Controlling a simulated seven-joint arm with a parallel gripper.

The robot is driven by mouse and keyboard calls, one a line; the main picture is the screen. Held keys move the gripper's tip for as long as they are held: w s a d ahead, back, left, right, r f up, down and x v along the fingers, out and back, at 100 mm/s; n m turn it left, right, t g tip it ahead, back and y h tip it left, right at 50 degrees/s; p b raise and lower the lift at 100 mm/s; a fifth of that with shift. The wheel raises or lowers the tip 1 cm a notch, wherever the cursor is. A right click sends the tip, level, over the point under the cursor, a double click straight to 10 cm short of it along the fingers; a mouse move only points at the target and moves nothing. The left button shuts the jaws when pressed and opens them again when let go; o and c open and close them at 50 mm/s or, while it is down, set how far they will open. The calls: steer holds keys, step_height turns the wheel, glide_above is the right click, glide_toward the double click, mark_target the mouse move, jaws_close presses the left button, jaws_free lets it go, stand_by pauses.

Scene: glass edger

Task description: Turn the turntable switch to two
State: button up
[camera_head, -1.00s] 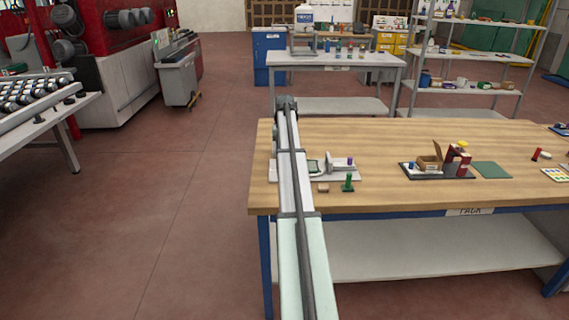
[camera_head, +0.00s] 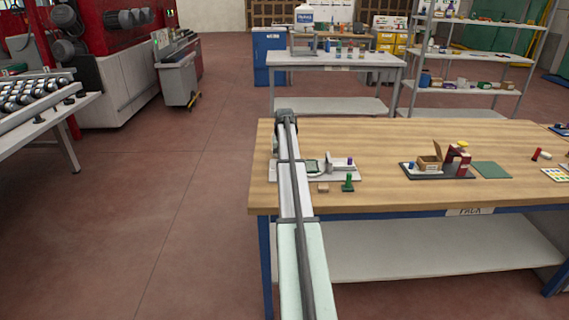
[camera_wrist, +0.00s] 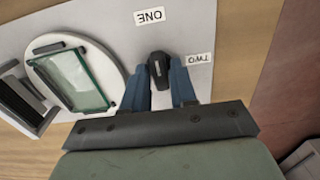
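The turntable switch is a small black knob (camera_wrist: 159,76) on a pale grey plate in the wrist view. A label reading ONE (camera_wrist: 150,16) is beyond it and a label reading TWO (camera_wrist: 198,59) is to its right; both appear upside down. My gripper (camera_wrist: 159,66) has its two blue fingers on either side of the knob, seemingly touching it. The white round turntable (camera_wrist: 122,72) is left of the knob, with a green-edged glass piece (camera_wrist: 78,78) on it. In the head view my arm hides the switch and part of the plate (camera_head: 345,178).
A grey-black device (camera_wrist: 22,98) stands left of the turntable. A dark tray with a box (camera_head: 430,162) is farther right.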

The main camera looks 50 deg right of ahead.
jaws_close()
steer(key=shift+m, duration=0.4)
steer(key=m, duration=0.3)
steer(key=shift+m, duration=0.3)
steer(key=m, duration=0.3)
steer(key=shift+m, duration=0.3)
steer(key=m, duration=0.5)
steer(key=shift+m, duration=2.4)
